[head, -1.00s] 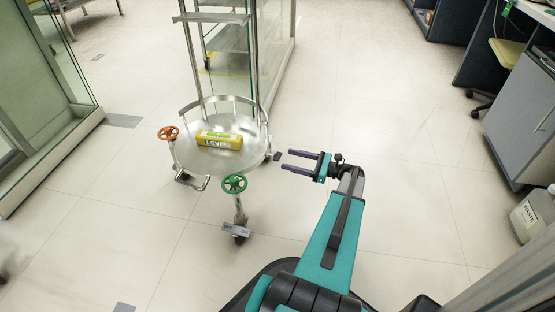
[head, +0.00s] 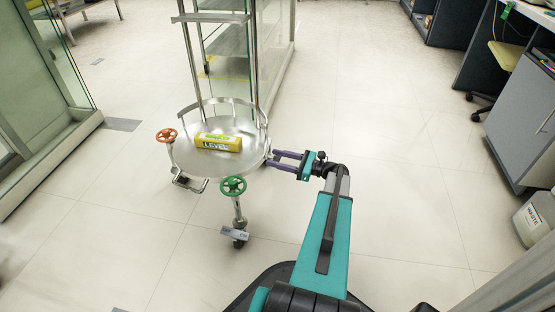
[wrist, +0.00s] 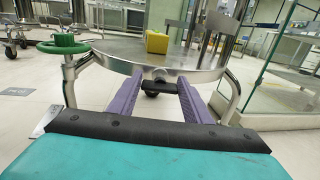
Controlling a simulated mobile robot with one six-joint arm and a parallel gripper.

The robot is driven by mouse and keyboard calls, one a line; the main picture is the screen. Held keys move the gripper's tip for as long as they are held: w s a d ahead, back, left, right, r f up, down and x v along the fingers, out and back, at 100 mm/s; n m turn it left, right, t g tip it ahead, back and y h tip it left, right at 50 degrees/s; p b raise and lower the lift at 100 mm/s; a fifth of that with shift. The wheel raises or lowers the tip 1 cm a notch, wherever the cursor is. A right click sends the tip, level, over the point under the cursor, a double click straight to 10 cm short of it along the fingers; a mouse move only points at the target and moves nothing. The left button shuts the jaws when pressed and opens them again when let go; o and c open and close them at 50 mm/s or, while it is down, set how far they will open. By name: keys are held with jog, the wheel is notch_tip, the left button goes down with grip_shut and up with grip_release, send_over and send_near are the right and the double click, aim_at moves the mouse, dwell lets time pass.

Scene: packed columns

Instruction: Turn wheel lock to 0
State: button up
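A metal cart with a round steel tray (head: 180,152) stands left of my gripper in the head view. It carries an orange handwheel (head: 166,135) on its left and a green handwheel (head: 233,186) at its front; the green one also shows at left in the wrist view (wrist: 63,45). A grey tag or pedal (head: 235,234) sits at the front caster; its marking is too small to read. My gripper (head: 271,159) is open and empty at the tray's right side. In the wrist view a dark caster (wrist: 152,94) shows between the purple fingers, below the rim. I cannot tell whether anything touches.
A yellow box (head: 218,142) lies on the tray. Metal posts with a shelf (head: 210,17) rise behind the tray. Glass cabinets stand at the left (head: 35,100) and behind the cart. A grey desk (head: 520,115) and a white waste jug (head: 537,216) are at the right. The floor between is clear.

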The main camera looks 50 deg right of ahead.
jog(key=c, duration=0.6)
jog(key=shift+n+p, duration=0.4)
jog(key=shift+n, duration=0.1)
jog(key=n+p, duration=0.1)
jog(key=n, duration=0.1)
jog(key=shift+n, duration=0.3)
jog(key=n+p, duration=0.1)
jog(key=n, duration=0.3)
jog(key=n+b, duration=0.1)
jog(key=n, duration=0.4)
jog(key=shift+f, duration=0.1)
jog(key=n+b, duration=0.2)
jog(key=n, duration=0.3)
jog(key=shift+n, duration=0.3)
